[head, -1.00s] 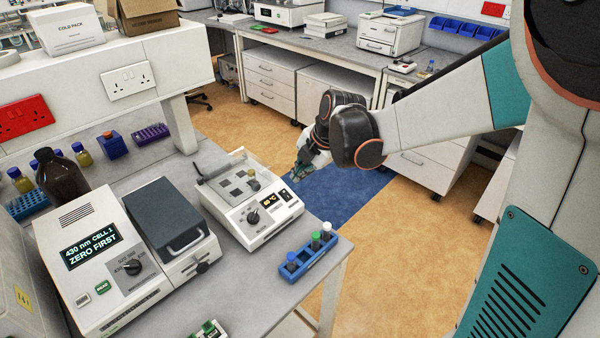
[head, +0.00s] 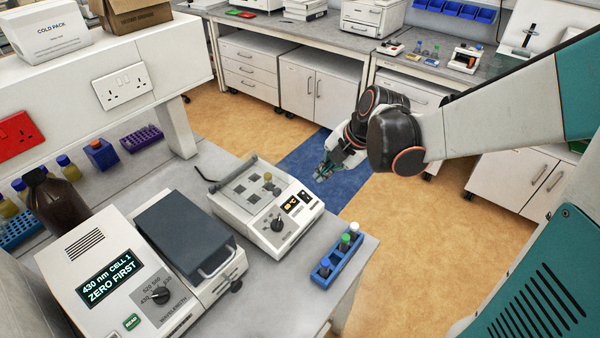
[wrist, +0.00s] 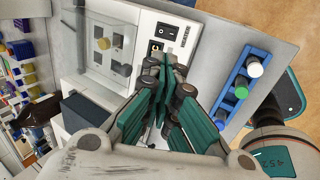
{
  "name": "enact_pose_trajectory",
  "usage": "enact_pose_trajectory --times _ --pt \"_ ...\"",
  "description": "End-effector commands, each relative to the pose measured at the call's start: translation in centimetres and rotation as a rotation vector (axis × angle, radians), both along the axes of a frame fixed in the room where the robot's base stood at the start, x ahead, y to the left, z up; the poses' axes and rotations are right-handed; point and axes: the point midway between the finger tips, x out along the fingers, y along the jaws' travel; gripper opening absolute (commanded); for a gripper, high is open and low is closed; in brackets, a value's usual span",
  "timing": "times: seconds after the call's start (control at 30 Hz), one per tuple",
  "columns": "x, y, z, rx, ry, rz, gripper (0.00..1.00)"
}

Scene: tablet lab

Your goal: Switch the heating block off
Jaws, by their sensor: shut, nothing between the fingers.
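The heating block (head: 244,216) is a white unit on the bench, with a grey plate of dark square wells and a tan-topped vial (head: 268,178) in it. Its front panel carries a dial (head: 278,224), a small lit display (head: 291,205) and a black rocker switch (head: 304,197). In the wrist view the switch (wrist: 165,30) lies just beyond my fingertips, beside the display (wrist: 157,47). Which way the rocker is tipped is too small to tell. My gripper (head: 323,173) is shut and empty, beyond the block's right side and apart from it; its fingers (wrist: 164,62) show in the wrist view.
A blue rack (head: 325,268) with several capped tubes stands right of the block, near the bench edge. A photometer (head: 110,275) with a dark lid sits to the left. A brown bottle (head: 58,205) stands behind it. The floor beyond the bench is clear.

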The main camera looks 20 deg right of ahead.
Motion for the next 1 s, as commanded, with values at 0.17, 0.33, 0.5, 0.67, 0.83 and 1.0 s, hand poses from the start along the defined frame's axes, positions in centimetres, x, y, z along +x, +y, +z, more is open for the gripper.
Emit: enact_pose_trajectory --times 0.17,0.33,0.5,0.67,0.83,1.0 --pt "0.0 0.1 -0.1 0.0 0.0 0.0 0.0" --pt "0.5 0.3 -1.2 0.0 0.0 0.001 0.0" --pt "1.5 1.1 -3.8 -0.001 -0.001 0.0 0.0" --pt "2.7 1.9 -6.6 -0.001 0.0 0.0 0.0" --pt "3.8 2.8 -9.3 0.0 0.0 0.001 0.0" --pt "4.7 3.4 -11.4 0.0 0.0 0.0 0.0"
